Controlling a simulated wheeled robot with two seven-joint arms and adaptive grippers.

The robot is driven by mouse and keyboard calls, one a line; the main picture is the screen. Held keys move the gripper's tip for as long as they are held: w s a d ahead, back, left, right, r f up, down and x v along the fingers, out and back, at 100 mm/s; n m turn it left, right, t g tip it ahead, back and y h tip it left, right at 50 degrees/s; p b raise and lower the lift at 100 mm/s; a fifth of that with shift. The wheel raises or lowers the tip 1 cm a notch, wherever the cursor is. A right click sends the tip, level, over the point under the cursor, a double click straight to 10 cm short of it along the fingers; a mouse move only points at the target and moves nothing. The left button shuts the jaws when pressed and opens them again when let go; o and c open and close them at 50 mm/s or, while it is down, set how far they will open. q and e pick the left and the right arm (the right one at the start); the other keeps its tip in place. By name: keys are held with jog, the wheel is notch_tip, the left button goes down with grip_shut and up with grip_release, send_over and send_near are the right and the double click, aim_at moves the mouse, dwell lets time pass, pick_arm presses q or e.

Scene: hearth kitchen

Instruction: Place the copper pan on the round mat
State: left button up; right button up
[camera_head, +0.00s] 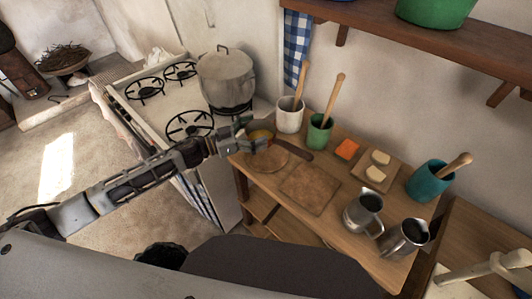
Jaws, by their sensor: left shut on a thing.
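The small copper pan (262,131) is at the far left end of the wooden table, with its brown handle pointing right. My left gripper (248,140) reaches in from the left and is shut on the pan's near left side, hiding part of it. The round mat (266,160) lies flat on the table just in front of the pan. The pan overlaps the mat's far edge in the picture; I cannot tell whether it touches the mat or hangs above it. My right gripper is not in view.
A square mat (310,188) lies beside the round one. White (289,120) and green (319,137) utensil pots stand behind the pan. An orange block (347,149), a board (364,176), a teal pot (427,184) and two metal jugs (362,214) are further right. The stove (165,108) adjoins left.

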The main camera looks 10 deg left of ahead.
pick_arm(q)
jog(key=shift+f, duration=3.1)
jog(key=shift+f, duration=1.85)
jog(key=shift+f+b, duration=0.15)
jog(key=shift+b, duration=0.15)
jog(key=o, duration=1)
